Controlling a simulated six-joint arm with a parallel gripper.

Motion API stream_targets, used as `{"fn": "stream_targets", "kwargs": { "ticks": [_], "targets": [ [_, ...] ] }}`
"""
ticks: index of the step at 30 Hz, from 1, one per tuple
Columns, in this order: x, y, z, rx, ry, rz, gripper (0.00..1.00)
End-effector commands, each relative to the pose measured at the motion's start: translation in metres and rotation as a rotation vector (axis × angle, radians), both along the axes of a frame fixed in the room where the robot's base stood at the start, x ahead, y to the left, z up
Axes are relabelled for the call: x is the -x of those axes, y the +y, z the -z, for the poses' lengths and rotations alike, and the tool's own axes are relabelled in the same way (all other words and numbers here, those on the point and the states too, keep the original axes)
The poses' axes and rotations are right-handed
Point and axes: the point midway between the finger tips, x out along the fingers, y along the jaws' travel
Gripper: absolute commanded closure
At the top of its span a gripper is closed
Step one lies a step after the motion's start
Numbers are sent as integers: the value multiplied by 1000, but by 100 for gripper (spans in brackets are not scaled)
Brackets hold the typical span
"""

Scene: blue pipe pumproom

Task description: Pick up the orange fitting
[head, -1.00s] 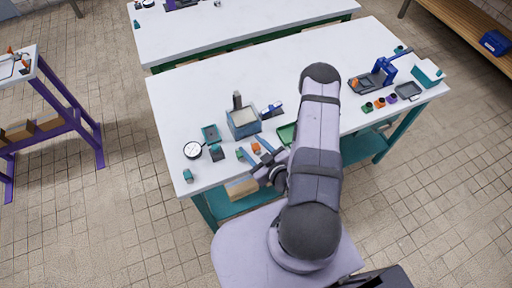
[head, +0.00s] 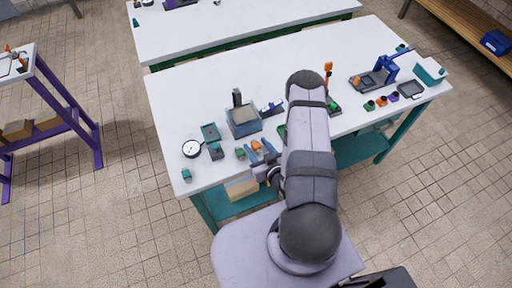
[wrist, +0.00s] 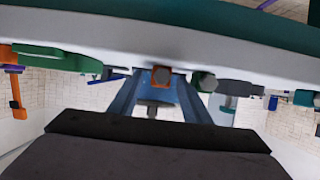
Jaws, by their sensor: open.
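The orange fitting (head: 256,146) is a small block on the white workbench, near its front edge left of my arm. It also shows in the wrist view (wrist: 161,77), between the two blue fingers. My gripper (head: 263,155) is open, with its fingers pointing at the fitting from the front. In the wrist view my gripper (wrist: 158,97) has a finger to either side of the fitting, with no visible contact. I cannot tell how far the fingertips reach past it.
A green fitting (head: 240,153) sits close left of the orange one. A blue-grey box (head: 244,124) stands behind. Coloured parts (head: 381,101) and a blue press (head: 384,70) are at the right.

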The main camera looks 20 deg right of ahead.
Motion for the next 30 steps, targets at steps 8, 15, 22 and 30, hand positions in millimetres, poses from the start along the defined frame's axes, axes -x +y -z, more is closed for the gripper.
{"fn": "stream_targets", "kwargs": {
  "ticks": [8, 15, 22, 30],
  "targets": [
    [-7, 0, 2, -1, 0, 0, 56],
    [-6, 0, 2, -1, 0, 0, 87],
    [-6, 0, 2, 0, -1, 0, 100],
    [-7, 0, -1, 0, -2, 0, 100]
  ]
}}
